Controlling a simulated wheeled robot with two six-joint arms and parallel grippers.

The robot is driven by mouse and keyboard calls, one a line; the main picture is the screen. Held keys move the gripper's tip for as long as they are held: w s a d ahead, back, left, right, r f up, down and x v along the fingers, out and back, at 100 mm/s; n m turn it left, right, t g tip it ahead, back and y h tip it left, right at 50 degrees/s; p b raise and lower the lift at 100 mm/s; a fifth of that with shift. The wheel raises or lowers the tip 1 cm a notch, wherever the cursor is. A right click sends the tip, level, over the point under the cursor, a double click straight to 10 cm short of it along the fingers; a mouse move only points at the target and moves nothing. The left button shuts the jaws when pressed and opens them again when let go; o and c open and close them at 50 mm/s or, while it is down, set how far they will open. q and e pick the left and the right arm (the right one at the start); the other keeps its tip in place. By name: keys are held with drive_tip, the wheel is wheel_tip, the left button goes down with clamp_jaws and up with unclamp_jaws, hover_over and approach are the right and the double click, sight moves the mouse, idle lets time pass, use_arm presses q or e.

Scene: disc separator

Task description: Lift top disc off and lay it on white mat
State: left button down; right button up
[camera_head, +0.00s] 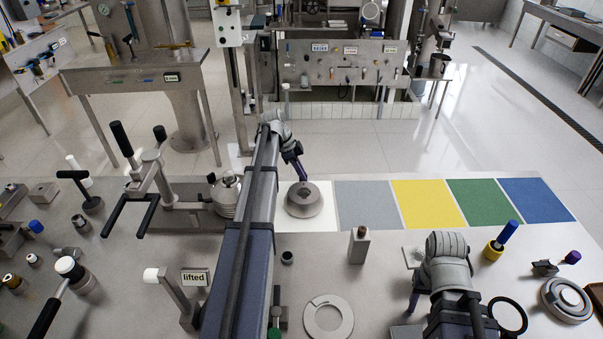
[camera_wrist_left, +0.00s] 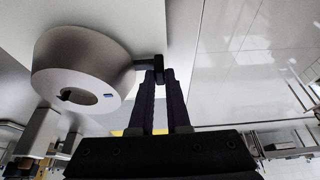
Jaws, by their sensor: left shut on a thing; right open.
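A grey conical disc with a central hole (camera_head: 304,201) is over the white mat (camera_head: 326,222). I cannot tell whether it rests on the mat or hangs just above. My left gripper (camera_head: 299,173) is at its far edge. In the left wrist view the left fingers (camera_wrist_left: 157,78) are shut on a short dark tab on the rim of the disc (camera_wrist_left: 72,62). The separator's disc stack (camera_head: 226,196) stands left of my left arm, which partly hides it. My right gripper (camera_head: 414,298) is low at the front right, open and empty, pointing down.
Grey (camera_head: 376,205), yellow (camera_head: 428,203), green (camera_head: 484,202) and blue (camera_head: 536,200) mats lie right of the white one. A small block with a post (camera_head: 359,245) and a flat ring (camera_head: 328,316) stand in front. A handled tool (camera_head: 148,175) and a "lifted" sign (camera_head: 195,278) are left.

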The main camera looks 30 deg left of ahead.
use_arm(q)
drive_tip(key=shift+f, duration=0.2)
use_arm(e)
drive_tip(key=shift+f, duration=0.2)
use_arm(q)
drive_tip(key=shift+s+a+f+b, duration=0.1)
drive_tip(key=shift+s+f+b, duration=0.1)
drive_tip(key=shift+b, duration=0.35)
use_arm(e)
drive_tip(key=shift+s+f, duration=0.25)
drive_tip(key=shift+s, duration=0.05)
